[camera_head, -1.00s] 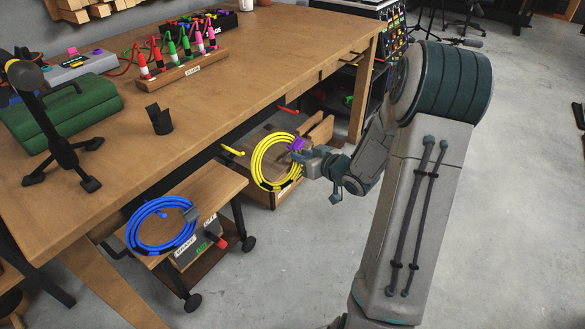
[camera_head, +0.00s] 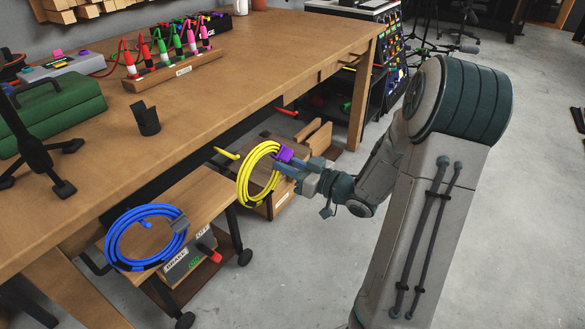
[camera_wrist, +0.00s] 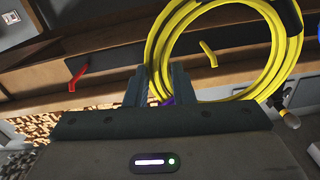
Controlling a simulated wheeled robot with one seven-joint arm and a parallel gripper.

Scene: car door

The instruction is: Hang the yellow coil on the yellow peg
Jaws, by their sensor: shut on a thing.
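The yellow coil (camera_head: 243,182) hangs upright from my gripper (camera_head: 282,163), which is shut on its purple tab (camera_head: 287,154). The coil also shows in the wrist view (camera_wrist: 277,82), in front of my gripper (camera_wrist: 158,75). The yellow peg (camera_head: 227,153) sticks out below the workbench edge, just up and left of the coil in the head view. In the wrist view the yellow peg (camera_wrist: 208,53) shows through the coil's opening. The coil is not on the peg; the depth gap between them is hard to tell.
A red peg (camera_head: 288,111) is farther along under the workbench (camera_head: 240,80). A blue coil (camera_head: 110,240) lies on a low wheeled cart (camera_head: 200,190) at left. A wooden box (camera_head: 284,200) is behind the yellow coil.

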